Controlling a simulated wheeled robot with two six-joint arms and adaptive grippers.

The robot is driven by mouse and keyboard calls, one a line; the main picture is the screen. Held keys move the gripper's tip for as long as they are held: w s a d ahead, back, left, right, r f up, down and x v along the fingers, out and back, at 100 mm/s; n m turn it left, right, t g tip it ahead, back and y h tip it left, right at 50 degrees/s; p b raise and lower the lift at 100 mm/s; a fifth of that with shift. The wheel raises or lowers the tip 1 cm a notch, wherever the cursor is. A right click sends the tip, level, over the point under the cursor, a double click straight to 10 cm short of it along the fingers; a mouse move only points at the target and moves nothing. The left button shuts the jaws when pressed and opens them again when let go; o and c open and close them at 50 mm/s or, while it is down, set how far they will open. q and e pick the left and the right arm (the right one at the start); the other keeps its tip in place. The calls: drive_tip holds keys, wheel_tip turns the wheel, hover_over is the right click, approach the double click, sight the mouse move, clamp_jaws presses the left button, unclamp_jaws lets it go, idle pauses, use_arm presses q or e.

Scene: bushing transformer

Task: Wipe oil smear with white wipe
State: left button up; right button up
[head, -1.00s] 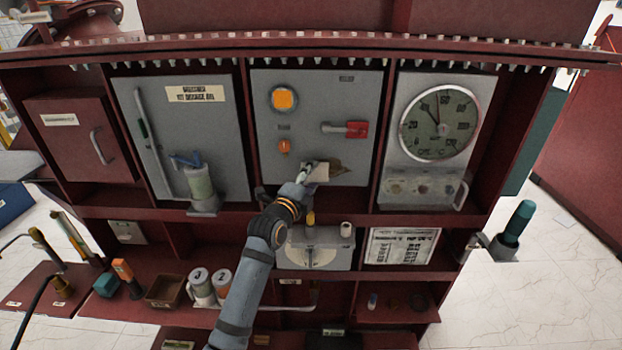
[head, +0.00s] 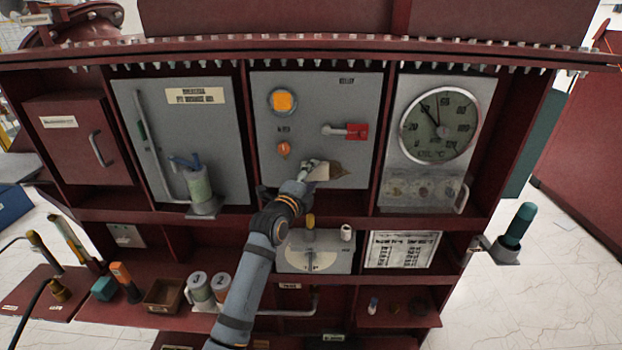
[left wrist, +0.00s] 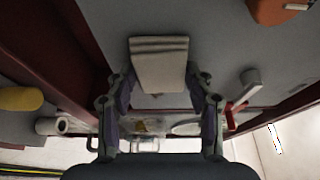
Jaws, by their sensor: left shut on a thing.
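The white wipe (head: 320,171) is a folded off-white cloth at the lower middle of the grey centre panel (head: 352,95). My left gripper (head: 309,172) is shut on it. In the left wrist view the wipe (left wrist: 159,62) sits between the two fingers (left wrist: 160,90), with the panel close behind it. The dark brown oil smear (head: 341,170) shows on the panel just right of the wipe. The wipe hides part of that area, so I cannot tell how far the smear runs under it. My right gripper is not in view.
Above the wipe are an orange lamp (head: 283,100), a small orange knob (head: 284,149) and a red-based switch (head: 354,131). A dial gauge (head: 439,125) is at right. A pump-topped bottle (head: 198,185) stands at left. A grey box (head: 316,256) sits below my arm.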

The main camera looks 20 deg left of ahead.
sight(328, 174)
use_arm(q)
drive_tip(key=shift+w+d, duration=0.25)
drive_tip(key=shift+d, duration=0.7)
drive_tip(key=shift+w+d, duration=0.2)
drive_tip(key=shift+d, duration=0.7)
drive_tip(key=shift+w+d, duration=0.3)
drive_tip(key=shift+d, duration=0.6)
drive_tip(key=shift+w+d, duration=0.3)
drive_tip(key=shift+d, duration=0.6)
